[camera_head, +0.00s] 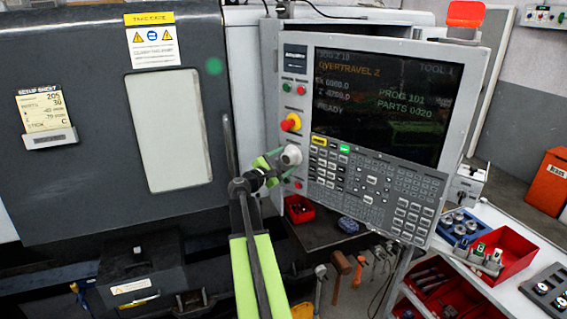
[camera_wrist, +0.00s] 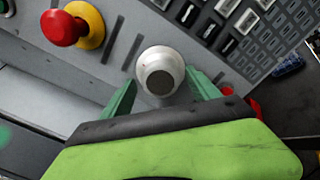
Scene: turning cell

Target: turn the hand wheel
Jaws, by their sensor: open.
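The hand wheel is a pale grey round knob (camera_head: 291,155) on the lower left of the machine's control panel (camera_head: 330,215), below the emergency stop. In the wrist view the same knob (camera_wrist: 160,72) stands out from the panel with a dark round end face. My gripper (camera_head: 277,158) is at the knob, with green fingers. In the wrist view my gripper (camera_wrist: 162,90) is open, one finger on each side of the knob. Gaps seem to show between the fingers and the knob; whether either touches I cannot tell. The knob's base is partly hidden.
A red and yellow emergency stop button (camera_head: 291,122) sits just above the knob; it shows close by in the wrist view (camera_wrist: 72,25). The machine door (camera_head: 90,90) with its handle is at the left. A red bin (camera_head: 505,250) stands on the bench at right.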

